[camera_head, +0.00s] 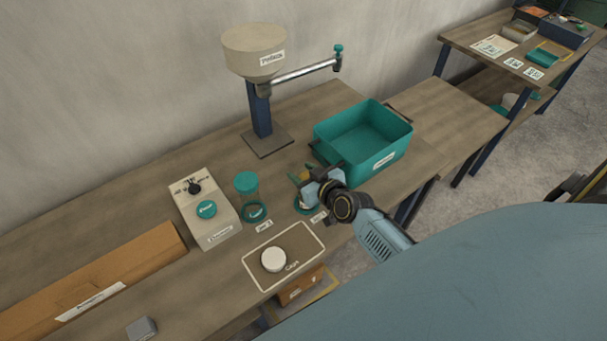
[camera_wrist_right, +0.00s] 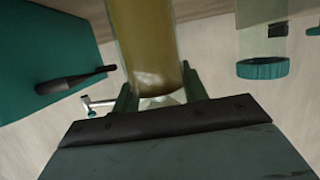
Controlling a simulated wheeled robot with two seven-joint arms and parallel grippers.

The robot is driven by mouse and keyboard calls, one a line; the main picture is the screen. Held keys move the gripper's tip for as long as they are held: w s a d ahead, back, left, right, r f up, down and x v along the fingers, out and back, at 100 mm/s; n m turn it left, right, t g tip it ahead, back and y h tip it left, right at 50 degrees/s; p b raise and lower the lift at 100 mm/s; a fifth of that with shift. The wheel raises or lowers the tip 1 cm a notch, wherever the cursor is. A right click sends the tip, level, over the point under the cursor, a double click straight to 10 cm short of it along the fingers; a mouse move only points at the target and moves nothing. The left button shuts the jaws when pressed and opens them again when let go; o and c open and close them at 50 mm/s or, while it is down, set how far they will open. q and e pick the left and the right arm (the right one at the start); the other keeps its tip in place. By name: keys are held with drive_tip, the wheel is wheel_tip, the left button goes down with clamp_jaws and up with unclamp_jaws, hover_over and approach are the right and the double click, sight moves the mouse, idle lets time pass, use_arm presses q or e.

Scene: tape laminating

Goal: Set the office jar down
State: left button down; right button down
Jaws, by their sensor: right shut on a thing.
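My right gripper (camera_head: 308,184) is shut on a jar with yellow-brown contents (camera_head: 305,173), over the table right of the other jar. In the right wrist view the held jar (camera_wrist_right: 148,45) stands between the two green fingers (camera_wrist_right: 157,92). In the head view the gripper hides most of it, and I cannot tell whether it touches the table. A teal ring (camera_head: 300,208) shows just below the gripper, beside a small label. A clear jar with a teal lid (camera_head: 247,183) stands to the left on another teal ring. My left gripper is not in view.
A teal bin (camera_head: 397,157) stands right behind the gripper. A hopper (camera_head: 254,52) on a post with a side arm rises behind. A control box (camera_head: 205,222) stands left, and a framed mat (camera_head: 302,269) with a white cap (camera_head: 273,259) lies in front.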

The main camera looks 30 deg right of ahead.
drive_tip(key=shift+f, duration=0.1)
drive_tip(key=c, duration=0.8)
unclamp_jaws()
drive_tip(key=shift+o, duration=0.2)
drive_tip(key=shift+s+r, duration=0.25)
drive_tip(key=p+v, duration=0.1)
drive_tip(key=v, duration=1)
drive_tip(key=shift+s+r, duration=0.2)
drive_tip(key=shift+s, duration=0.05)
drive_tip(key=shift+d, duration=0.1)
